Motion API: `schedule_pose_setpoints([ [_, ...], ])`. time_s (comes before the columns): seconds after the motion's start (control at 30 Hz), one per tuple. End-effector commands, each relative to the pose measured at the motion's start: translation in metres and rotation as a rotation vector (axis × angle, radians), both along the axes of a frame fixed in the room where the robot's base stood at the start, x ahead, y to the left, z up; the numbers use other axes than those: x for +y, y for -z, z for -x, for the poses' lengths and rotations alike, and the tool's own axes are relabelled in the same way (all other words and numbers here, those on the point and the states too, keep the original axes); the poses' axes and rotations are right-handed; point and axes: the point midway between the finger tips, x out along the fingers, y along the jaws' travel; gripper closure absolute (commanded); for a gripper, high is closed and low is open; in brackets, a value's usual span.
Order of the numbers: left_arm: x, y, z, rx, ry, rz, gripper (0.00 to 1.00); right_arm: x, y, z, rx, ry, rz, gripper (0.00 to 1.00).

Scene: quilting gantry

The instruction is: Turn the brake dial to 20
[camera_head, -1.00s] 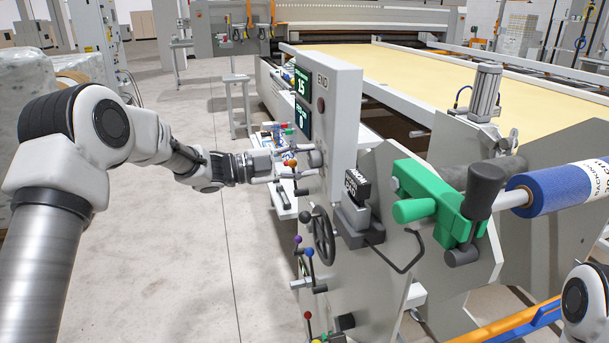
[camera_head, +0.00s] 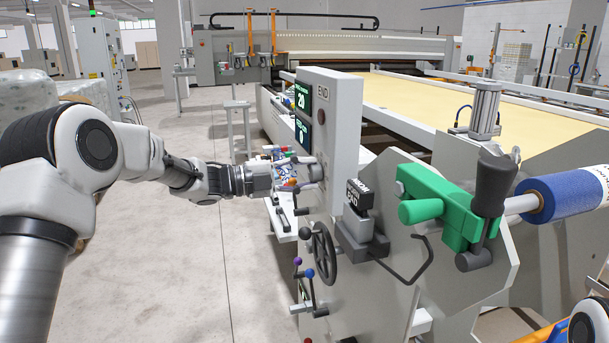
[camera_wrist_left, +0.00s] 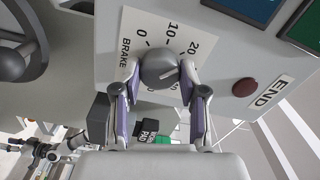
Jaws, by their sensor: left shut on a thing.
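The brake dial (camera_wrist_left: 160,69) is a round dark grey knob on the pale panel, beside a printed scale marked 0, 10 and 20 with the word BRAKE. My left gripper (camera_wrist_left: 160,78) is shut on the dial, one finger on each side of it. In the head view my left gripper (camera_head: 298,175) reaches in from the left against the control box (camera_head: 340,135), and the dial is mostly hidden there. The upper green display (camera_head: 303,97) reads 20. The lower display (camera_head: 304,133) reads 0. My right gripper is not in view.
A dark red button (camera_wrist_left: 245,87) sits beside the END label. Below the box are a black handwheel (camera_head: 324,252) and small ball-tipped levers (camera_head: 308,273). A green clamp (camera_head: 440,205) is at right. The floor at left (camera_head: 170,260) is clear.

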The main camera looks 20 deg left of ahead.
Motion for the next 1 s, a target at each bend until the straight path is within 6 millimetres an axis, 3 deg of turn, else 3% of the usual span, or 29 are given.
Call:
schedule_pose_setpoints([
  [0.07,0.000,0.001,0.000,0.002,0.001,-0.001,0.93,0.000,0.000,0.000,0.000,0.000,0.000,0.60],
  [0.1,0.000,0.001,0.000,0.002,0.001,-0.001,0.44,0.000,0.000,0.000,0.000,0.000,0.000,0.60],
  [0.13,0.000,0.001,0.000,0.001,0.000,0.000,0.33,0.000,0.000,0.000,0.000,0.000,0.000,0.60],
  [0.43,0.000,0.000,0.000,0.001,0.000,0.001,0.33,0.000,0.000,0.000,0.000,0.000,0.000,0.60],
  [0.57,0.009,-0.001,0.005,0.000,-0.003,0.003,0.33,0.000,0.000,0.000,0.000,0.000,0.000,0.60],
  [1.0,0.091,0.000,0.060,0.000,-0.002,0.003,0.33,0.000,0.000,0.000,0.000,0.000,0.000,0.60],
])
